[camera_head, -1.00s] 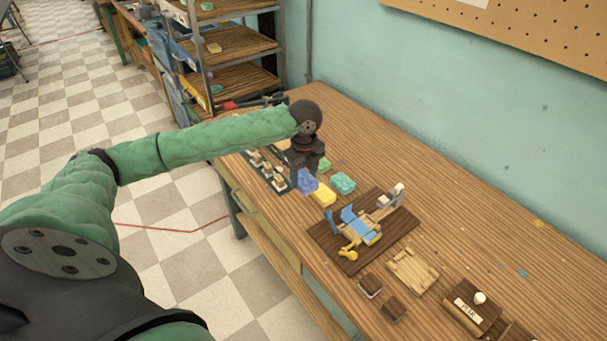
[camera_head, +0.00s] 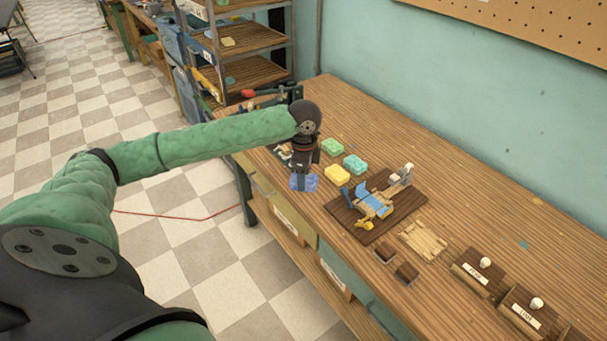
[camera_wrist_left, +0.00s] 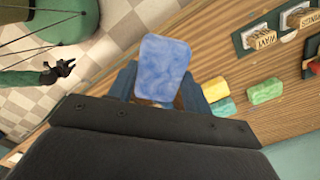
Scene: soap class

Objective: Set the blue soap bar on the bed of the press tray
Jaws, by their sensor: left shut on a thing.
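The blue soap bar (camera_head: 304,184) is held in my left gripper (camera_head: 303,172), near the table's front edge in the head view. In the left wrist view the soap bar (camera_wrist_left: 162,68) sits between the shut fingers and shows its broad marbled face. The press (camera_head: 372,203), with blue plates, pale wood and a yellow knob, stands on a dark board (camera_head: 353,217) to the right of my left gripper, apart from it. Which surface is its bed is hard to tell. My right gripper (camera_wrist_left: 60,71) is small and dark at the left of the wrist view; its opening is unclear.
Labelled wooden boxes (camera_head: 480,272) stand farther right.

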